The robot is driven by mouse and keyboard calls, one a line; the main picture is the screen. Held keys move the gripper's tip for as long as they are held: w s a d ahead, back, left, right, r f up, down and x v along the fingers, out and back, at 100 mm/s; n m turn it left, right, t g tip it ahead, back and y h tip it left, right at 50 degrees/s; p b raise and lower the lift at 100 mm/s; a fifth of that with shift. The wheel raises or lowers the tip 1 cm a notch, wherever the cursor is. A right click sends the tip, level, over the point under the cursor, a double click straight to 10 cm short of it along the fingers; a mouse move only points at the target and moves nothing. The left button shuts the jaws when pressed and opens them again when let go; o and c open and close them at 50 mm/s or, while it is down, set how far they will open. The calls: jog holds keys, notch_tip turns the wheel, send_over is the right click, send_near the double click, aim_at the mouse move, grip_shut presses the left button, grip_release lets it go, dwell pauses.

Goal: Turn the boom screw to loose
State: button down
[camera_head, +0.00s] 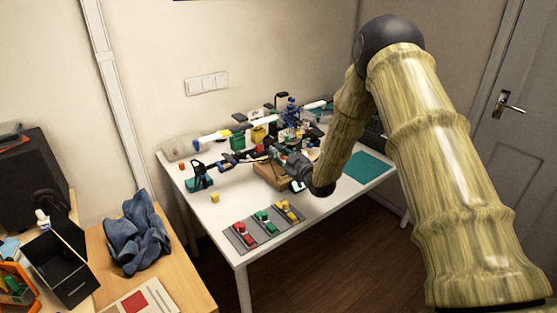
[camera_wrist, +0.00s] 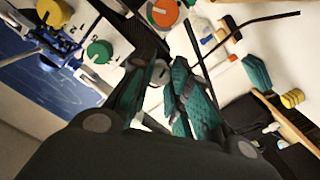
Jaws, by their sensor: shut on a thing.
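My gripper (camera_wrist: 158,84) has teal ribbed finger pads. In the wrist view the pads stand on both sides of a small grey round screw head (camera_wrist: 160,72), taken here as the boom screw, and are shut on it. Its threads and which way it is turned cannot be made out. In the head view my gripper (camera_head: 281,152) reaches in from the right over the white table (camera_head: 227,234), among the crowded parts at the middle. The screw is too small to tell there.
Near the gripper in the wrist view are an orange knob (camera_wrist: 163,12), a green knob (camera_wrist: 99,52) and a thin black rod (camera_wrist: 250,25). In the head view, red, green and yellow pieces sit on grey plates at the front edge. A teal mat (camera_head: 368,167) lies right.

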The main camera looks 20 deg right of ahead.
jog(key=n+b, duration=1)
jog(key=shift+f, duration=0.2)
jog(key=shift+r+n+b, duration=0.1)
jog(key=shift+n+b, duration=0.55)
jog(key=shift+n, duration=0.05)
jog(key=shift+r, duration=0.1)
jog(key=c, duration=1.3)
grip_release()
jog(key=v, duration=1.2)
